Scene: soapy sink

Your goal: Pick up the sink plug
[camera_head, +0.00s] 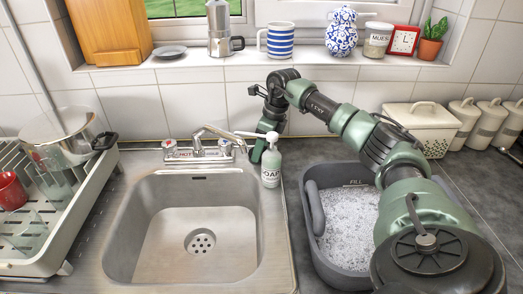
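I cannot make out a sink plug in the head view. The steel sink basin (150,240) is empty, and its round drain (200,241) is uncovered, with the strainer holes showing. My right arm reaches from the lower right over the tub to the back of the sink. My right gripper (260,150) points down behind the white-and-green soap bottle (271,168), just right of the tap. The bottle partly hides the gripper, so its opening and anything between its fingers cannot be told. My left gripper is not in view.
A grey tub (312,240) of suds stands right of the sink, partly behind my arm. A tap (215,135) rises at the sink's back. A dish rack (75,220) with a pot (58,135) is at left. A crowded windowsill (190,62) runs behind.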

